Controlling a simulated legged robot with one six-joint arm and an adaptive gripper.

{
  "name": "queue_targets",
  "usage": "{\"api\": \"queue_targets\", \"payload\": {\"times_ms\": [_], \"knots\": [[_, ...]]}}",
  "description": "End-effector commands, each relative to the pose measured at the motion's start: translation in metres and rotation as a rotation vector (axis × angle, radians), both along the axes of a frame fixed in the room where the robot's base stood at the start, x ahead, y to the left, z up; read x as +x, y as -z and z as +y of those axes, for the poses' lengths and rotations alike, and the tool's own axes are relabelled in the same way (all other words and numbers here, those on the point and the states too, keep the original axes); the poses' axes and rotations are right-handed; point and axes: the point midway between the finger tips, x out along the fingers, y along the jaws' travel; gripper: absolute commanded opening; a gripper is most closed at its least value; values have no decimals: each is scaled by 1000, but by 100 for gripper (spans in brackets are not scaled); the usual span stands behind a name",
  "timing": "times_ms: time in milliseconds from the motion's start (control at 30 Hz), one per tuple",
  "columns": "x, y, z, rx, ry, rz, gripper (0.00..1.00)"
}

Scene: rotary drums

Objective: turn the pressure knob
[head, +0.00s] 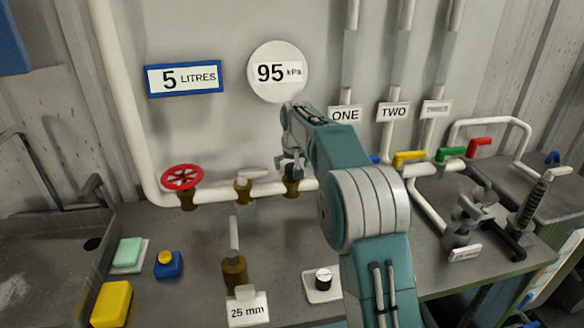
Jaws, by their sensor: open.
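A round white gauge (279,72) on the wall reads 95 kPa. My gripper (290,166) is open and hangs near the white pipe, close above a brass fitting (291,188) that it partly overlaps in this view. I cannot tell whether they touch. A small black and white knob (323,279) sits on a pale plate on the bench, below and right of my gripper and apart from it. No label naming pressure shows, so I cannot tell which part is the pressure knob.
A red handwheel (182,178) and a brass valve (243,190) are on the pipe at left. An upright brass piece (235,270) stands behind a 25 mm card (247,309). Yellow (409,158), green (451,153) and red (479,147) handles are at right. A sink (45,250) is at left.

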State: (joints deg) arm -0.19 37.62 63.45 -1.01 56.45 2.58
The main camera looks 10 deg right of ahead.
Motion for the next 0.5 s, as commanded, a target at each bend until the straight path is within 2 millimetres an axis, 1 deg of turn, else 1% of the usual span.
{"api": "queue_targets", "payload": {"times_ms": [100, 367, 467, 500], "knots": [[3, 7, 0, 0, 0, -1, 100], [3, 8, 0, 0, 0, -2, 100], [3, 8, 0, 0, 0, -1, 60], [3, 8, 0, 0, 0, -1, 42]]}}
